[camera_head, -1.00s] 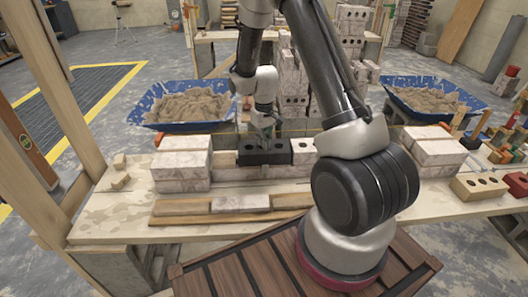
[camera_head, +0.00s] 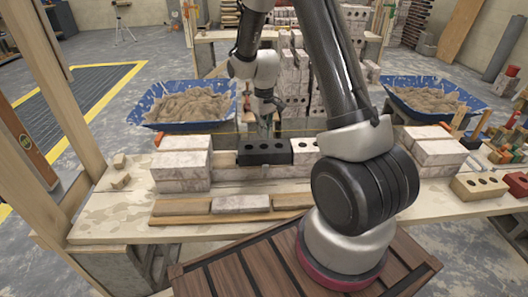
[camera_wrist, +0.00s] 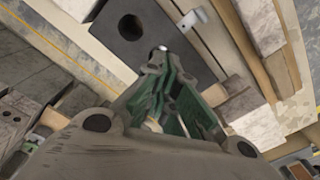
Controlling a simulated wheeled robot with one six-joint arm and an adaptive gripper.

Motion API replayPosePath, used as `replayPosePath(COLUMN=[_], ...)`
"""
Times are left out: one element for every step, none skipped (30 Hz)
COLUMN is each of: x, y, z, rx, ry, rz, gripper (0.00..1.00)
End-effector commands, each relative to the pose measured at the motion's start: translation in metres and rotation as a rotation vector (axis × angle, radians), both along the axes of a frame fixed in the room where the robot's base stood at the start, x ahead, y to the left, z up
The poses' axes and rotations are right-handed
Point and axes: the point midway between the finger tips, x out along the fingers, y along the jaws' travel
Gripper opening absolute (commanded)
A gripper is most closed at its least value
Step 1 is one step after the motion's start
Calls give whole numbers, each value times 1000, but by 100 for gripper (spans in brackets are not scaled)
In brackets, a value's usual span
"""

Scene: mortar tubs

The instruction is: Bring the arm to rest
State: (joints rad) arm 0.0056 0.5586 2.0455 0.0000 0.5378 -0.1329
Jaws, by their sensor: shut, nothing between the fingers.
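My gripper (camera_head: 265,124) is shut and empty. In the head view it hangs above and behind a black brick with holes (camera_head: 265,152) on the plank bench (camera_head: 112,230). In the wrist view my gripper's green fingers (camera_wrist: 165,72) are together, with the dark brick (camera_wrist: 138,35) beyond them. I cannot tell the exact gap between the fingertips and the brick. My arm rises from its base at the right of the bench's front.
Two blue tubs of mortar stand behind the bench, one left (camera_head: 148,121) and one right (camera_head: 475,110). Stacked pale bricks stand at left (camera_head: 180,172) and right (camera_head: 437,153). A timber post (camera_head: 70,85) rises at left. A taut yellow line (camera_head: 300,132) crosses behind the dark brick.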

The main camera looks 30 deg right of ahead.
Motion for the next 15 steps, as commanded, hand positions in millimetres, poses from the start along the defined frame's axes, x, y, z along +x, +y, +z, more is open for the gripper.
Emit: replayPosePath(x=[0,0,0,0,0,0,0,0,0,-1,-3,-7,-14,-22,-35], y=[0,0,0,0,0,0,0,0,0,0,0,0,0,0,0], z=[0,0,0,0,0,0,0,0,0,0,0,0,-1,-3,-5], rx=[0,0,0,0,0,0,0,0,0,0,-1,0,-1,0,-1], ry=[0,0,0,0,0,0,0,0,0,3,12,30,51,73,110], rz=[0,0,0,0,0,0,0,0,-1,-5,-10,-18,-24,-28,-36], gripper=[0,0,0,0,0,0,0,0,0,0,0,0,0,0,0])
